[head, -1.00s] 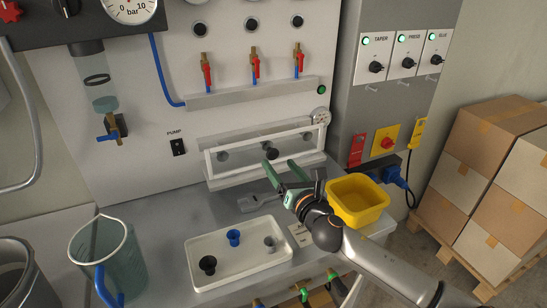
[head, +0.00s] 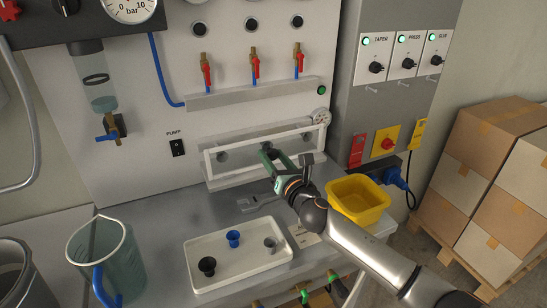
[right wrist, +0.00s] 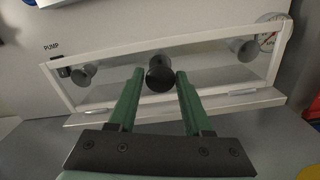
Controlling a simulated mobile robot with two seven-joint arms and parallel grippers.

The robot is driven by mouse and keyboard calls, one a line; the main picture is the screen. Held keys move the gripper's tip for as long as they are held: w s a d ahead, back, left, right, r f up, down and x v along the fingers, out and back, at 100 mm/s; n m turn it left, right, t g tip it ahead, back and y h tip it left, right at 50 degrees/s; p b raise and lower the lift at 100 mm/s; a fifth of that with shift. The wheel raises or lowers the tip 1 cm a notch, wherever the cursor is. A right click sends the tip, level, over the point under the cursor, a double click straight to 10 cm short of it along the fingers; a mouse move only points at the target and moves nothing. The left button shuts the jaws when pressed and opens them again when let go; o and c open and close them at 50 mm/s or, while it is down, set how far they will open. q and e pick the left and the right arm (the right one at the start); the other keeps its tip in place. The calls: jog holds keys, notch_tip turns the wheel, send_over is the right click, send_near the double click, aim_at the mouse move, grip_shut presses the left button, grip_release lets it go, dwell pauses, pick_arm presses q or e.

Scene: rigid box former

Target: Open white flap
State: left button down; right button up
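The white flap (head: 209,164) is a clear panel in a white frame on the machine front, below the valve shelf. It appears closed in the head view and also fills the upper right wrist view (right wrist: 110,52). Its black knob (right wrist: 159,74) sits at the middle. My right gripper (head: 275,154) is in front of the flap, pointing at the knob. In the right wrist view its green fingers (right wrist: 159,82) are open, one on each side of the knob. I cannot tell whether they touch it. My left gripper is not in view.
On the bench, a white tray (head: 215,280) holds black, blue and grey cups. A yellow bin (head: 358,198) stands close to my right forearm. A clear jug (head: 105,255) is at left. A grey flat tool (head: 255,203) lies below the flap. A gauge (head: 320,116) sits at the flap's upper right.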

grip_shut()
dwell(1.0)
